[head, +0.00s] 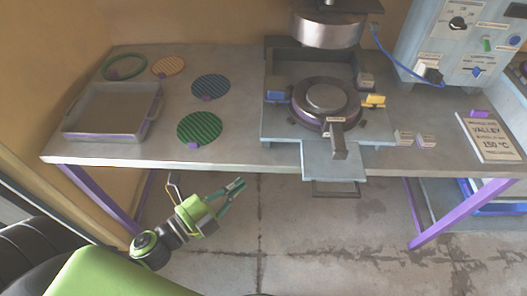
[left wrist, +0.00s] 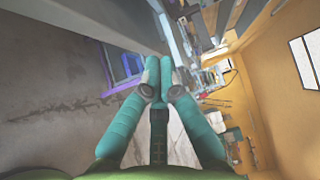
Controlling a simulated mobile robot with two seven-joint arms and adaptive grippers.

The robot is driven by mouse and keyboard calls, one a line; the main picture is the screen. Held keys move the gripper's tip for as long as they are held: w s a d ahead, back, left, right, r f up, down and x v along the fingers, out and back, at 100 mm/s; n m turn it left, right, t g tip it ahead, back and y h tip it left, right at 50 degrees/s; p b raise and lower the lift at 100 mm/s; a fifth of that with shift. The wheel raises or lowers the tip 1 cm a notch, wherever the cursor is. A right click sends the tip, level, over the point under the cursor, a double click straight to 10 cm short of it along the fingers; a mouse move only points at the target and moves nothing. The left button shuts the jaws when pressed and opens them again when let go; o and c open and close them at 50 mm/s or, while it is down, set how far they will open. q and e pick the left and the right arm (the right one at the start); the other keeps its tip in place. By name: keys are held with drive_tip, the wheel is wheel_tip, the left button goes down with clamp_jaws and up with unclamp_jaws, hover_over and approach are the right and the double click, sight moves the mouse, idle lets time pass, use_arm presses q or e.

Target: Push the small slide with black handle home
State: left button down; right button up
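The press stands at the back of the table, with a round mould (head: 327,99) on its light blue bed. A dark grey handle (head: 339,146) points from the mould toward the front, over a light blue tongue (head: 334,166) that overhangs the table edge. Below the tongue a thin dark loop (head: 336,189) sticks out; I cannot tell which of these belongs to the small slide. My left gripper (head: 240,185) is low in front of the table, left of the tongue and apart from it. Its teal fingers (left wrist: 160,66) meet at the tips with nothing visible between them. My right gripper is out of view.
A grey tray (head: 113,136) and several round mesh discs, including a green one (head: 199,128), lie on the left of the table. A sign (head: 489,137) and control box (head: 466,48) are at the right. Purple legs (head: 104,199) bound the free floor in front.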

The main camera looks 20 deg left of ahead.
use_arm(q)
drive_tip(key=p, duration=0.3)
approach(281, 139)
drive_tip(key=d, duration=0.4)
drive_tip(key=w, duration=0.2)
drive_tip(key=w+a+p, duration=0.1)
drive_tip(key=w, duration=0.1)
drive_tip(key=shift+w+a, duration=0.2)
drive_tip(key=shift+w, duration=0.15)
